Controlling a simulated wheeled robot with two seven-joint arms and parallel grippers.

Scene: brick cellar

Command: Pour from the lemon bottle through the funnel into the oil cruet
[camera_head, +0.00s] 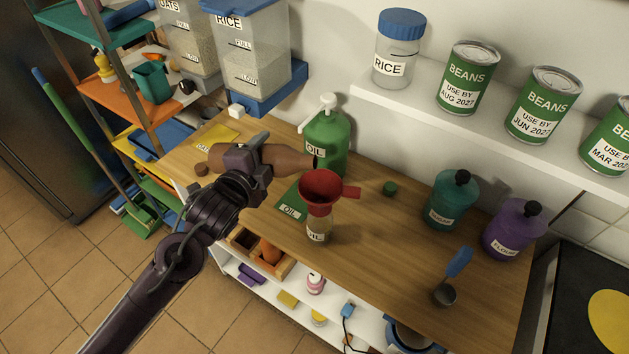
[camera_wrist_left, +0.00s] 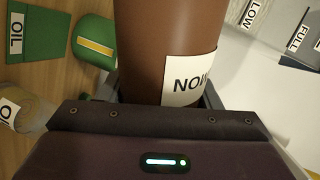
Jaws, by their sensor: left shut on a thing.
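The brown lemon bottle (camera_head: 285,155) lies almost level in my left gripper (camera_head: 250,160), its dark mouth pointing right, just above the back of the funnel's rim. My left gripper is shut around the bottle's body. In the left wrist view the bottle (camera_wrist_left: 165,40) fills the middle, its white label partly cut off. The red funnel (camera_head: 321,187) sits upright in the oil cruet (camera_head: 319,224), with its handle to the right. The cruet's glass also shows in the left wrist view (camera_wrist_left: 32,112). I cannot see any liquid stream. My right gripper is out of view.
A green oil jug (camera_head: 326,148) stands close behind the funnel. A green card (camera_head: 291,208) lies left of the cruet. A green cap (camera_head: 389,188), a teal jar (camera_head: 450,205) and a purple jar (camera_head: 512,232) stand to the right. The counter's front middle is clear.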

